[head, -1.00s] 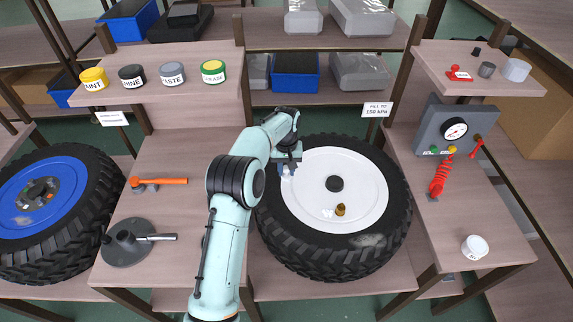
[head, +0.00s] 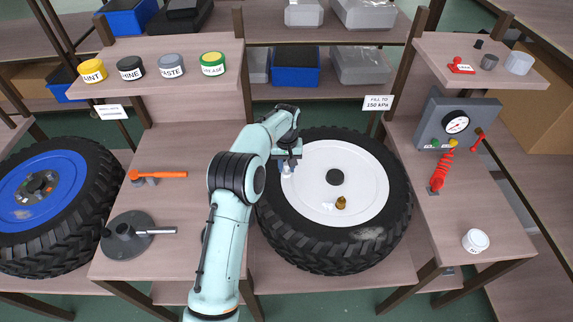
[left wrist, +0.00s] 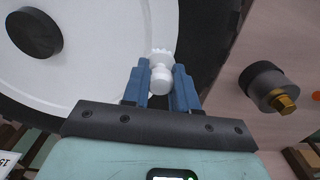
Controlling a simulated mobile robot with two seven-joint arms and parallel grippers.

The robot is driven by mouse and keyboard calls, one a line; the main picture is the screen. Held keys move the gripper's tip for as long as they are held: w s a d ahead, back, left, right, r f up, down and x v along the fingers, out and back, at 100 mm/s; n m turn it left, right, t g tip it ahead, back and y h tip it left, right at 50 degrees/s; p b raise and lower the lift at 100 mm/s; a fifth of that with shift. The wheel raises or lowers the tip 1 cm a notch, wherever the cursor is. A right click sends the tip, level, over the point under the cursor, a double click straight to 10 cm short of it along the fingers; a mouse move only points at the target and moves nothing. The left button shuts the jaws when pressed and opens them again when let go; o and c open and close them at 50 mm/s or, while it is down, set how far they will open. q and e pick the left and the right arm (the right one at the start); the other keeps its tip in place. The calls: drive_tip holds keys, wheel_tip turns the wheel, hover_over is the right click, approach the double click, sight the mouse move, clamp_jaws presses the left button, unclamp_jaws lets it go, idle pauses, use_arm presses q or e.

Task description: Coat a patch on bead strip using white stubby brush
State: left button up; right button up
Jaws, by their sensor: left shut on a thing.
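My left gripper (head: 289,163) reaches over the upper left edge of the white wheel disc (head: 350,160). In the left wrist view the gripper's blue fingers (left wrist: 160,88) are shut on the white stubby brush (left wrist: 161,78). The brush's jagged tip points away from the gripper, over the white disc near its border with the black tyre (head: 320,258). I cannot tell whether the tip touches the surface. The bead strip is not clearly distinguishable. My right gripper is out of view.
Several labelled pots, one of them yellow (head: 92,69), stand on the left shelf. A brass fitting (head: 340,203) sits on the disc. A gauge panel (head: 456,125) and white cup (head: 475,241) are at right. An orange-handled tool (head: 158,175) lies at left.

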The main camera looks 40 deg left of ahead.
use_arm(q)
drive_tip(key=shift+f, duration=0.95)
